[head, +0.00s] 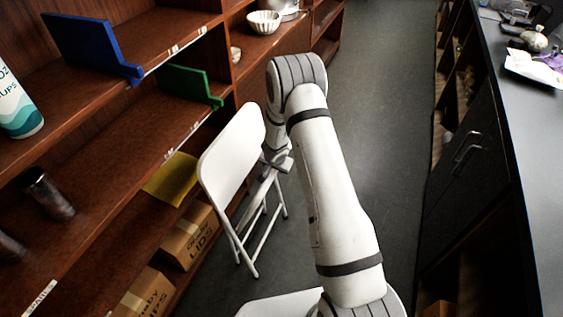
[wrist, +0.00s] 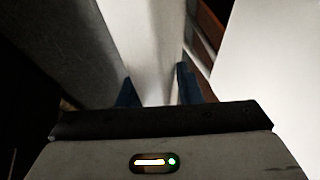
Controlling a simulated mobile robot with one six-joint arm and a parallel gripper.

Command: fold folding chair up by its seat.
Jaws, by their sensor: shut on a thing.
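The white folding chair (head: 230,152) stands on the floor beside the shelves in the head view, with its backrest upright and its thin legs below. My gripper (head: 277,164) is at the seat, just right of the backrest, and my arm hides part of the chair. In the wrist view, my gripper (wrist: 157,90) has its two dark fingers on either side of a white panel, the seat (wrist: 146,45), and is shut on it. The pale backrest (wrist: 275,75) fills the right side there. The seat's exact angle is hard to tell.
Wooden shelves (head: 110,105) run along the left, with a blue bookend (head: 85,45), a green bookend (head: 187,84), a yellow cloth (head: 171,179) and cardboard boxes (head: 188,235). A dark counter (head: 525,130) lines the right. The grey aisle floor (head: 380,90) between is clear.

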